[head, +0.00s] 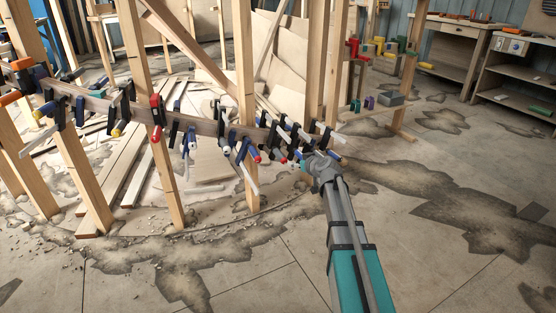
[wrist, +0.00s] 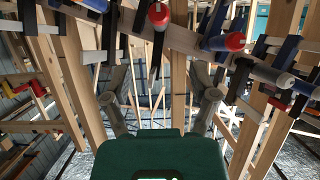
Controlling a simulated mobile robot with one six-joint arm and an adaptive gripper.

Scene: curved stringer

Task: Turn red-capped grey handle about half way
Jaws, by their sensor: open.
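Several clamps sit along a curved wooden stringer (head: 200,125). In the wrist view, a red-capped handle (wrist: 235,41) hangs at the upper right, its barrel blue to grey in the shade. I cannot tell for sure which is the grey one. My gripper (wrist: 160,76) is open and empty, its two fingers apart below these caps and touching neither. In the head view my gripper (head: 309,159) is at the right end of the clamp row, and its fingertips are hard to make out.
Wooden posts (head: 246,100) stand around the stringer. Clamp bars and handles crowd the upper right of the wrist view, including a grey-blue handle (wrist: 304,88). Benches (head: 450,45) stand at the back right.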

